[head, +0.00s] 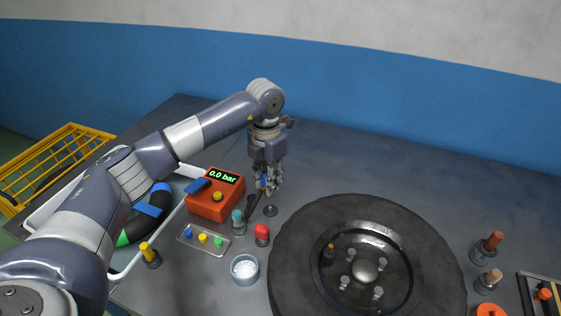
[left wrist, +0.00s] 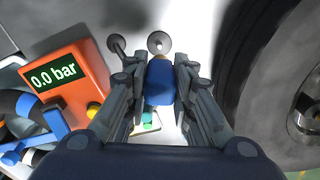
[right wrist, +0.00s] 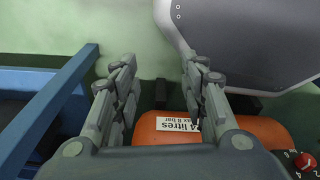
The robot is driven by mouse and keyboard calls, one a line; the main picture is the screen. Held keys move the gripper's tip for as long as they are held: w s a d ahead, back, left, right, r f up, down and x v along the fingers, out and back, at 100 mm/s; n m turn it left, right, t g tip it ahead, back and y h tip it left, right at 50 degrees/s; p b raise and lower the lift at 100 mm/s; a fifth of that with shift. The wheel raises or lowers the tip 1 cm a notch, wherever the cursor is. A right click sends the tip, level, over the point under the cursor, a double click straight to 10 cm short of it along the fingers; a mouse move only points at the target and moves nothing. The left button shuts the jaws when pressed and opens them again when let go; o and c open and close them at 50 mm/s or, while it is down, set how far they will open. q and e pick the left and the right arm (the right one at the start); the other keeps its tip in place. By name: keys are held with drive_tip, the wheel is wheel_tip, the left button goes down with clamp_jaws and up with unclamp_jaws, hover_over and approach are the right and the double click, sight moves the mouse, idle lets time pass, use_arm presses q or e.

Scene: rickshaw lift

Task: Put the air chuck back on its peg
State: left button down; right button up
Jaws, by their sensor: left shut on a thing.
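My left gripper (head: 267,188) points down over the table, just right of the orange inflator box (head: 208,204). It is shut on the blue air chuck (left wrist: 159,82), which sits between the fingers with a brass-coloured end showing. A grey disc-topped post (left wrist: 158,42) stands just beyond the chuck in the left wrist view, with a second one (left wrist: 117,43) to its left; I cannot tell surely which is the peg. My right gripper (right wrist: 161,80) is open and empty in the right wrist view, near an orange air tank (right wrist: 160,124). It does not show in the head view.
A large tyre on its wheel (head: 290,235) lies to the right. A red-topped piece (head: 262,232), a teal-topped piece (head: 237,216), a bowl (head: 244,279) and a small tray of coloured caps (head: 190,247) stand in front. The back table is clear.

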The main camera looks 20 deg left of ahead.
use_arm(q)
drive_tip(key=shift+w+r, duration=0.1)
drive_tip(key=shift+w, duration=0.05)
drive_tip(key=shift+w+f, duration=0.1)
drive_tip(key=shift+f, duration=0.15)
drive_tip(key=shift+f+b, duration=0.25)
drive_tip(key=shift+b, duration=0.15)
drive_tip(key=shift+f+b, duration=0.5)
drive_tip(key=shift+f, duration=0.2)
drive_tip(key=shift+f+b, duration=0.6)
drive_tip(key=shift+f, duration=0.45)
use_arm(e)
drive_tip(key=f, duration=0.1)
drive_tip(key=s+d+f, duration=0.1)
drive_tip(key=f, duration=0.1)
drive_tip(key=shift+s, duration=0.15)
drive_tip(key=shift+s, duration=0.2)
drive_tip(key=shift+s+a, duration=0.2)
drive_tip(key=shift+s, duration=0.15)
use_arm(q)
drive_tip(key=shift+f+b, duration=0.3)
drive_tip(key=shift+f, duration=0.05)
use_arm(e)
drive_tip(key=shift+w+d+f, duration=0.15)
drive_tip(key=shift+d+f, duration=0.1)
drive_tip(key=shift+f, duration=0.1)
